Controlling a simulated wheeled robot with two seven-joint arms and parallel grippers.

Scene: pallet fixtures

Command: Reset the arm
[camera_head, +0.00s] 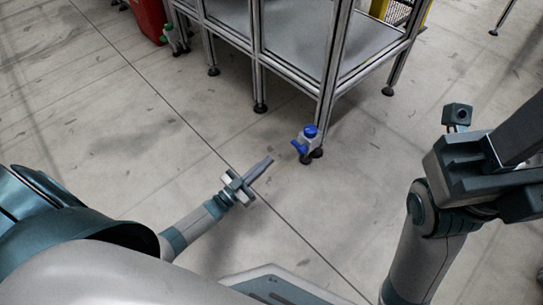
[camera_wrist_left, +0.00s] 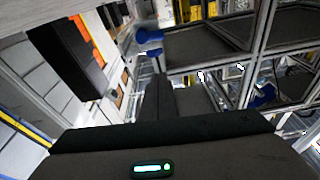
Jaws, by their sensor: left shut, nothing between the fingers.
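My left gripper (camera_head: 265,163) reaches out over the bare floor in the head view, its narrow fingers shut together with nothing between them. The shut fingers also show as a dark upright shape in the left wrist view (camera_wrist_left: 158,97). The left fingertips are apart from the rack and the blue-capped piece by its foot. My right arm rises at the right of the head view, with its dark end part (camera_head: 468,165) near the right edge. Its finger opening cannot be made out.
A metal-framed rack (camera_head: 293,35) with grey shelves stands ahead at the top. A blue-capped fitting (camera_head: 309,138) is by its near foot. A red container (camera_head: 148,18) is at upper left and a yellow frame (camera_head: 405,10) behind. The floor between is clear.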

